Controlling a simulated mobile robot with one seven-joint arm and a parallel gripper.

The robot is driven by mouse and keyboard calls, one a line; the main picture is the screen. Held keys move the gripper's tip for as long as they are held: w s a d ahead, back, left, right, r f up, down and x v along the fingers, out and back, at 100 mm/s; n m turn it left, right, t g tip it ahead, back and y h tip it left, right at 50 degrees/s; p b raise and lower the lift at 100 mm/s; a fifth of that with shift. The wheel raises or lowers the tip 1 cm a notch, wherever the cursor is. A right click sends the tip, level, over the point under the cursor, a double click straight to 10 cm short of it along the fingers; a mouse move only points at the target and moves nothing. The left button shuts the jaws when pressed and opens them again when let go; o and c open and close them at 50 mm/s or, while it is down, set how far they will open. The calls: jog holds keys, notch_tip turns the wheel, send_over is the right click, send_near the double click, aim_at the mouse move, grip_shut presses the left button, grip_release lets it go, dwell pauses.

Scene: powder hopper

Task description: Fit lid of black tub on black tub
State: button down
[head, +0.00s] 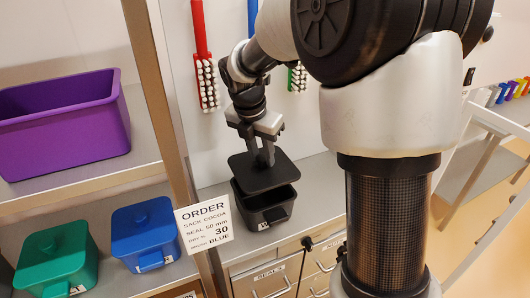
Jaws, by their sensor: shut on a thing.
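The black tub (264,211) stands on the grey counter in the middle of the head view, with its top partly uncovered. A white label with a dark mark shows low on its front. The black lid (281,174) is a flat square plate held just above the tub, tilted a little and set slightly to the back left of the opening. My gripper (264,160) comes down from above and is shut on the lid's knob. The knob is mostly hidden between the fingers.
An order sign (204,225) stands left of the tub. A blue tub (147,233) and a green tub (56,259), both lidded, and an open purple bin (65,124) are on shelves at left. Brushes, including a red one (206,84), hang on the wall behind.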

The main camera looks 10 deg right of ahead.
aim_at(260, 169)
jog(key=shift+f+b, duration=2.7)
jog(key=shift+b, duration=0.05)
jog(key=shift+a+f, duration=0.1)
jog(key=shift+f, duration=0.5)
jog(key=c, duration=1.3)
grip_release()
